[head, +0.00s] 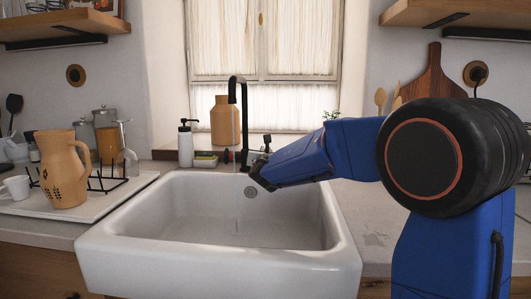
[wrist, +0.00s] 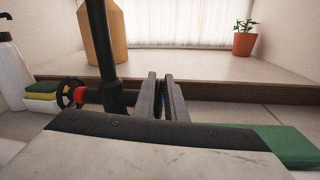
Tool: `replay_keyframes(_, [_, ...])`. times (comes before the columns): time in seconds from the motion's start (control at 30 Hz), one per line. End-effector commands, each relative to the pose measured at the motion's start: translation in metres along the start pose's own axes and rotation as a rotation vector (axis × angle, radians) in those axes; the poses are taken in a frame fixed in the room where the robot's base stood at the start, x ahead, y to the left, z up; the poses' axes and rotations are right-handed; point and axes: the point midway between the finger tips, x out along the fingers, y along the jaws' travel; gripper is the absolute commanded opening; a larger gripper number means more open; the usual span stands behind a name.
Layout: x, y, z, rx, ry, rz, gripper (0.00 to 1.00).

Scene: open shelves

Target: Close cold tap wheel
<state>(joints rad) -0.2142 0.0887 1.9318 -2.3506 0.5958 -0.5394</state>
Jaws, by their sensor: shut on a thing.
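A black tap with a tall curved spout (head: 238,88) stands behind the white sink. In the wrist view its dark upright pipe (wrist: 100,45) rises left of my gripper. A black wheel with a red collar (wrist: 66,94) is on the tap's left side. My gripper (wrist: 162,82) is on the tap's right side, its two fingers close together around the cold tap wheel (wrist: 162,98). Only a little dark and blue shows between the fingers; most of this wheel is hidden. In the head view my gripper (head: 252,160) reaches the tap from the right and covers that wheel.
The white sink (head: 120,243) lies below the tap. A soap bottle (head: 185,145), a sponge (head: 205,160) and a tan bottle (head: 225,122) stand left of the tap. A potted plant (wrist: 244,40) is on the sill. A tray with a tan jug (head: 64,165) is at left.

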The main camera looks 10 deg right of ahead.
Motion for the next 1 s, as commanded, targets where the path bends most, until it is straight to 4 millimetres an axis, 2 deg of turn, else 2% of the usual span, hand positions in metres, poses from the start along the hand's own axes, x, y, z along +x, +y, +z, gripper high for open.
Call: replay_keyframes(1.0, [0.0075, -0.0013, 0.0005, 0.033, 0.257, -0.043, 0.00])
